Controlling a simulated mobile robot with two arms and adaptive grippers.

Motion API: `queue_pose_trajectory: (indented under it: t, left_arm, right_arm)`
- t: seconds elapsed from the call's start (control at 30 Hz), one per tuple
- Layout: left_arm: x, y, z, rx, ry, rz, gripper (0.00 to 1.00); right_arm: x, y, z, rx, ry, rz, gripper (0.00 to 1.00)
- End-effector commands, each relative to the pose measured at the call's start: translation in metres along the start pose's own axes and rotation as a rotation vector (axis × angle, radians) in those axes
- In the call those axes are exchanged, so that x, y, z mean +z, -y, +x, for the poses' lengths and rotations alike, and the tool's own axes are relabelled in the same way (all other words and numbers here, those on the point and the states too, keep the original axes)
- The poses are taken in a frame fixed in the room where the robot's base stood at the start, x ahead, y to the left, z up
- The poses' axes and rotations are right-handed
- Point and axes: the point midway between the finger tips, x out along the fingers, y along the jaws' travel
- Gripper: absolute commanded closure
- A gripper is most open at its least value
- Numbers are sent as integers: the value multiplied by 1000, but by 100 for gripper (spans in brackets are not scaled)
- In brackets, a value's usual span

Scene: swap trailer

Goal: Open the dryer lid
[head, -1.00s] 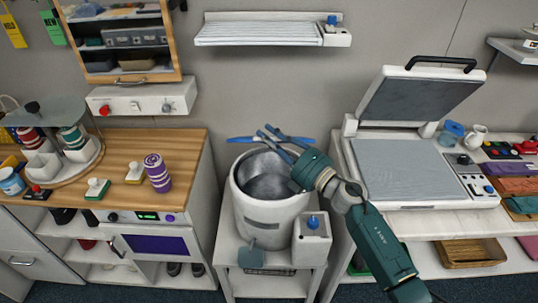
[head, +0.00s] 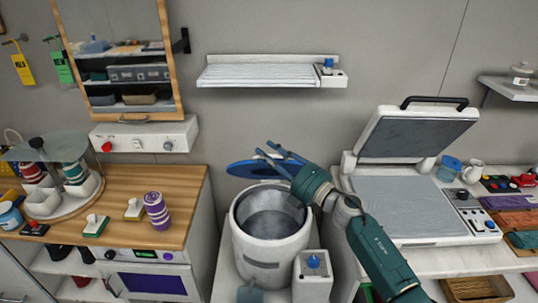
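The dryer is a white drum (head: 245,245) with an open top and a grey metal inside. Its blue lid (head: 245,170) is raised and stands tilted behind the opening. My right gripper (head: 272,152) is at the right part of the lid, above the back rim of the drum. Its two dark blue fingers point left with a gap between them and overlap the lid in the head view. I cannot tell whether they touch it. The fingers and wrist hide the lid's right part. My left gripper is not in view.
A control box with a blue knob (head: 313,262) stands at the drum's front right. A heat press (head: 405,200) with its top raised is to the right. A wooden counter (head: 125,185) with a purple striped roll is to the left. A shelf (head: 260,77) hangs above.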

Motion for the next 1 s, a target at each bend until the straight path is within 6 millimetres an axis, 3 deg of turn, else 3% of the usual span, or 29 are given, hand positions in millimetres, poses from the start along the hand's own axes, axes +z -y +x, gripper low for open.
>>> queue_pose_trajectory:
  t: [0.3, 0.43, 0.8, 1.0]
  left_arm:
    - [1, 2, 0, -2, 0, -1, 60]
    - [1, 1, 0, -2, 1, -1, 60]
    - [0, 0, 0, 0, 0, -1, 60]
    - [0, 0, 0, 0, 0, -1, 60]
  right_arm:
    - [-1, 0, 0, 1, -1, 4, 63]
    - [0, 1, -10, 0, 0, 2, 63]
    - [0, 2, -84, -3, 0, 3, 63]
    - [0, 1, -112, 0, -1, 3, 63]
